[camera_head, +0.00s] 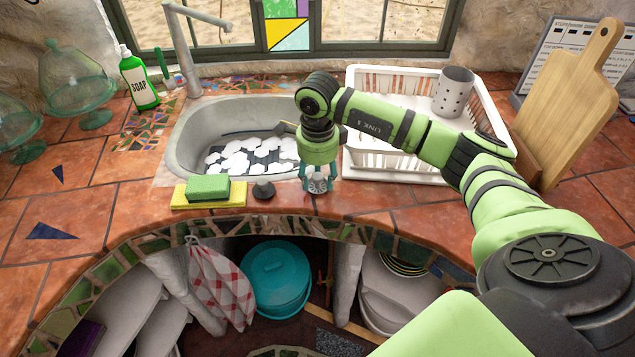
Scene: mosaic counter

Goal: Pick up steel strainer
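A small, shiny grey metal piece, which looks like the steel strainer (319,186), is at the counter's front strip, just right of the sink's front corner. My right gripper (319,180) points down over it, with its teal fingers apart on either side of it. I cannot tell whether the fingers touch it or whether it is lifted off the tiles. The gripper hides part of it. My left gripper is not in view.
A dark plug (264,190) and a green sponge on a yellow cloth (208,189) lie left of the gripper. The sink (185,135) holds foam. A white dish rack (400,167) with a perforated metal cup (455,92) stands to the right, near a cutting board (570,100).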

